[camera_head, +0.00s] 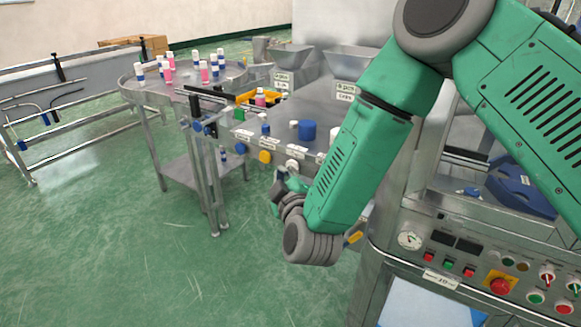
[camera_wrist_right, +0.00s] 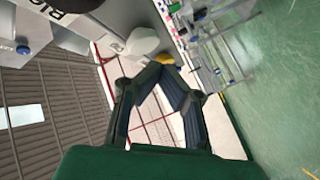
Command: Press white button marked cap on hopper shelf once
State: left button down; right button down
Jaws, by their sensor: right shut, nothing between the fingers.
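The white button (camera_head: 292,165) sits on the front face of the hopper shelf (camera_head: 283,137), under a small label too small to read surely. It is the rightmost visible button in the row, right of the yellow one. In the right wrist view the white button (camera_wrist_right: 142,41) shows large, just beyond the fingertips. My right gripper (camera_head: 281,173) is shut and empty, close in front of the shelf face by the white button. In the wrist view its fingertips (camera_wrist_right: 160,66) meet near the button; I cannot tell whether they touch it. My left gripper is not in view.
A yellow button (camera_head: 265,157) and a blue button (camera_head: 197,126) share the shelf front. A blue cup (camera_head: 307,130) stands on the shelf, with metal hoppers (camera_head: 291,55) behind. A round table (camera_head: 127,86) with several bottles stands left. A control panel (camera_head: 480,272) is at lower right.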

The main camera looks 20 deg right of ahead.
jog(key=shift+s+a+p, duration=0.15)
jog(key=shift+s+a, duration=0.65)
jog(key=shift+a, duration=0.2)
jog(key=shift+s+a+p, duration=0.15)
jog(key=shift+s+a, duration=0.6)
jog(key=shift+a, duration=0.25)
jog(key=shift+d, duration=0.1)
jog(key=s+d+f+m+g+y+b, duration=0.1)
jog(key=s+d+f+g+b, duration=0.2)
jog(key=f, duration=0.6)
jog(key=s+f+m+g+y+b, duration=0.1)
jog(key=s+f+g+b, duration=0.1)
jog(key=s+f, duration=0.45)
jog(key=s+d+f+m+g+b, duration=0.1)
jog(key=s+d+f+g+b, duration=0.15)
jog(key=f, duration=0.75)
jog(key=s+d+f+m+g+b, duration=0.1)
jog(key=s+d+f+g, duration=0.1)
jog(key=s, duration=0.5)
jog(key=s+d+f+m+g+b, duration=0.2)
jog(key=s+d+f+g, duration=0.1)
jog(key=s+f, duration=0.4)
jog(key=s+d+f+m+g+b, duration=0.1)
jog(key=s+f+g, duration=0.3)
jog(key=s, duration=0.5)
jog(key=shift+d+f+m+b, duration=0.4)
jog(key=shift+d+m, duration=0.1)
jog(key=shift+d, duration=0.4)
jog(key=shift+s, duration=0.1)
